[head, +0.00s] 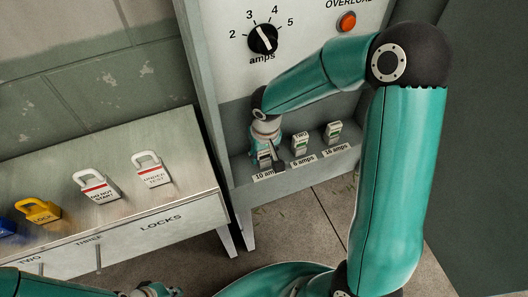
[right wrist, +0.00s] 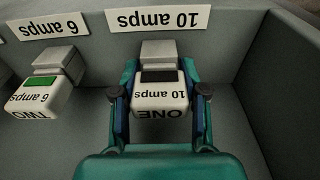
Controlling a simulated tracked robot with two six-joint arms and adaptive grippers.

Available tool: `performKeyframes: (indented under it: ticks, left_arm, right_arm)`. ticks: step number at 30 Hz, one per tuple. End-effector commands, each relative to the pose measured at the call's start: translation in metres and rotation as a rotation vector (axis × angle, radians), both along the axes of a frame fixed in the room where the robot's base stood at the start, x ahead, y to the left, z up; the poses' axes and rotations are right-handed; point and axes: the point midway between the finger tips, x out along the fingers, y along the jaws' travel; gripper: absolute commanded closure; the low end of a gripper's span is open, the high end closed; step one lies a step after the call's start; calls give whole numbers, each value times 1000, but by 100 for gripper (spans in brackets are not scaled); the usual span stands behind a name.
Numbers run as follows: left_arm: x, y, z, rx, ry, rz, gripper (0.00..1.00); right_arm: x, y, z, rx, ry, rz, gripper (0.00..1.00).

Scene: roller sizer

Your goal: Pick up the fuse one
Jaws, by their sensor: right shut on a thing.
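Fuse one (right wrist: 160,97), a pale block marked ONE and 10 amps with a dark window, stands at its place by the 10 amps label (right wrist: 158,21) in the right wrist view. My right gripper (right wrist: 160,92) has one finger on each side of it and is shut on it. In the head view fuse one (head: 264,158) is partly hidden by my right gripper (head: 268,155) at the left end of the cabinet shelf. My left gripper (head: 150,290) shows only in part at the bottom edge; its fingers cannot be made out.
Fuse two (head: 300,145), with a green window, stands to the right of fuse one. A 16 amps fuse (head: 333,132) stands further right. An amps dial (head: 263,39) and orange overload lamp (head: 346,22) are above. A lock bench (head: 190,183) with several padlocks is at left.

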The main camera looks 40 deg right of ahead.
Motion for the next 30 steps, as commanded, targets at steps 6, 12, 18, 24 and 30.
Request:
performKeyframes:
  ticks: [6, 12, 18, 24, 30]
  left_arm:
    - [0, 0, -1, 0, 0, 0, 100]
    - [0, 0, -3, 0, 0, 0, 100]
    - [0, 0, -16, 0, 0, 0, 100]
    - [0, 0, -34, 0, 0, 0, 100]
    - [0, 0, -44, 0, 0, 0, 100]
  right_arm:
    - [0, 0, 6, -1, -2, 0, 83]
    - [1, 0, 26, -1, -6, 0, 83]
    - [-26, 6, 32, -2, -2, 2, 83]
    - [-82, 19, 31, -1, -4, 2, 83]
    - [-136, 32, 33, -1, -5, 2, 83]
